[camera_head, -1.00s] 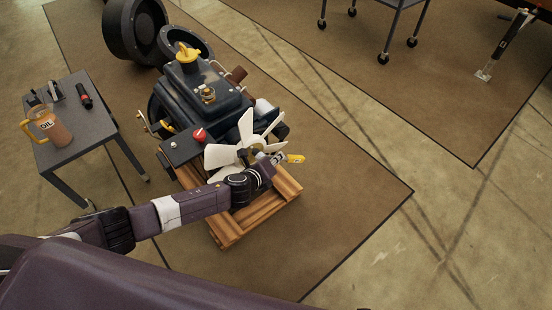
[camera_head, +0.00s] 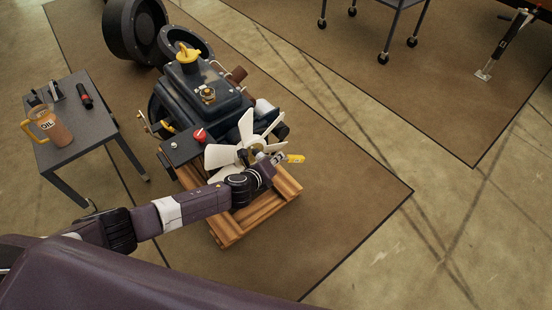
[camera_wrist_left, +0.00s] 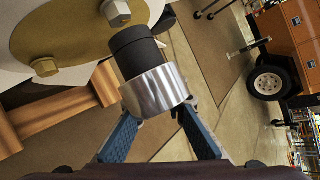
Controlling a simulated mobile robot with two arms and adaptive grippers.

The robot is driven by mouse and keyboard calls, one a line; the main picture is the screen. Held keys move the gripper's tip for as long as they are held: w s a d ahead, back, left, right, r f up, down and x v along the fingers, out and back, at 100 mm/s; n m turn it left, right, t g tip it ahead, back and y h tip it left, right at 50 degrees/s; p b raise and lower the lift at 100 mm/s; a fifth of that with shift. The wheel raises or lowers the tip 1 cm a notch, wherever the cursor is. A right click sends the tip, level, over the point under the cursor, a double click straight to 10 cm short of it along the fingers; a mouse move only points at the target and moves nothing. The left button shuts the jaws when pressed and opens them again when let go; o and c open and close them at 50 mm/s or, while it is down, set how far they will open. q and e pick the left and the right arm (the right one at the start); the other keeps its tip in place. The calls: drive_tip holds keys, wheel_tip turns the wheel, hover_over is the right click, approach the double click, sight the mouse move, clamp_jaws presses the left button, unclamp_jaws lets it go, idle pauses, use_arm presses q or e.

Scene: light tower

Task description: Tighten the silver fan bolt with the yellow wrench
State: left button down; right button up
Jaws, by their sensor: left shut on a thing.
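The yellow wrench (camera_head: 296,158) shows at the end of my left arm, in front of the white fan (camera_head: 246,134) on the dark engine. My left gripper (camera_head: 273,160) is shut on the wrench, close to the fan hub. In the left wrist view, the blue fingers of my left gripper (camera_wrist_left: 159,122) are on either side of a silver and black cylinder (camera_wrist_left: 155,88). My right gripper is out of view.
The engine (camera_head: 205,95) rests on a wooden pallet (camera_head: 238,232). A grey side table (camera_head: 88,128) at the left holds an oil jug (camera_head: 56,132) and small tools. Open mat (camera_head: 340,190) lies to the right of the pallet. A wheeled cart (camera_head: 385,25) stands behind.

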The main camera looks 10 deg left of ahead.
use_arm(q)
drive_tip(key=shift+w+a, duration=0.55)
drive_tip(key=shift+a, duration=0.1)
idle(0.7)
drive_tip(key=c, duration=2.6)
unclamp_jaws()
clamp_jaws()
